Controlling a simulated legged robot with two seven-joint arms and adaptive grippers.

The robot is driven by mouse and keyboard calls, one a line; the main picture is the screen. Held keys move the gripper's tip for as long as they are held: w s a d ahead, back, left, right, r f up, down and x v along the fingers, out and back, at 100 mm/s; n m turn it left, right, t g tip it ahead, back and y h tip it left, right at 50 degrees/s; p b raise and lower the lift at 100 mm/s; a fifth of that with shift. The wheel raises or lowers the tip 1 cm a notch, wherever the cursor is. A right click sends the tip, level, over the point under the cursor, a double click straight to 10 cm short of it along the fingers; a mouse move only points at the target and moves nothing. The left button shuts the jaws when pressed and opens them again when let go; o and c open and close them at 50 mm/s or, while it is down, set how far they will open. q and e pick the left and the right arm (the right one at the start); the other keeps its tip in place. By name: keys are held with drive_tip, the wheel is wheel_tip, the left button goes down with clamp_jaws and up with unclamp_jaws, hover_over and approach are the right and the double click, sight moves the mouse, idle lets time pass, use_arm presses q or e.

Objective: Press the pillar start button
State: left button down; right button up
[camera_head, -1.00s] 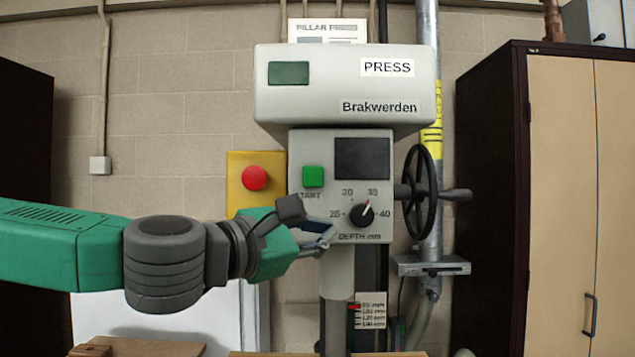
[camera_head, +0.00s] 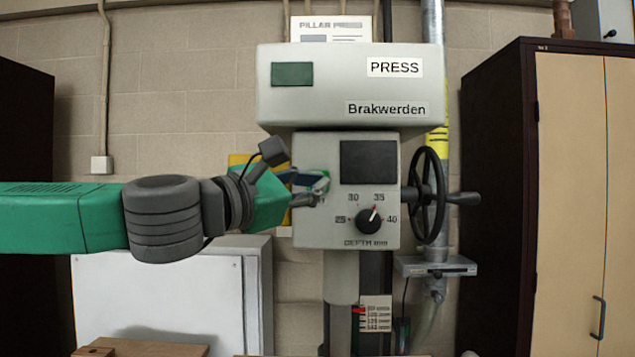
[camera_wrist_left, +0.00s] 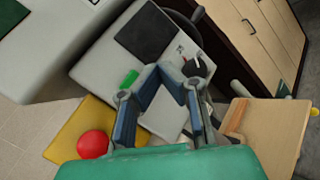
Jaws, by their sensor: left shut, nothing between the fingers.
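The pillar press (camera_head: 345,90) stands against the wall, with its grey control panel (camera_head: 340,228) facing me. The green start button (camera_wrist_left: 129,78) shows in the left wrist view, just left of my finger ends. In the head view it is mostly hidden behind my left gripper (camera_head: 321,188). That gripper is shut and empty, in front of the panel's upper left part. I cannot tell whether the fingers touch the panel. My right gripper is not in view.
A red button (camera_wrist_left: 93,144) on a yellow plate (camera_wrist_left: 62,143) sits left of the panel. A depth dial (camera_head: 369,219) and dark screen (camera_head: 368,162) are on the panel. A black handwheel (camera_head: 428,195) sticks out at its right. A tall cabinet (camera_head: 565,180) stands at right.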

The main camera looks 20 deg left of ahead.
use_arm(q)
drive_tip(key=w+a, duration=0.1)
drive_tip(key=w, duration=0.5)
drive_tip(key=shift+w+a, duration=0.25)
drive_tip(key=shift+a, duration=0.3)
drive_tip(key=shift+d, duration=0.2)
drive_tip(key=shift+a, duration=0.1)
idle(0.6)
drive_tip(key=shift+w, duration=0.15)
drive_tip(key=shift+w+r, duration=0.1)
drive_tip(key=shift+w, duration=0.05)
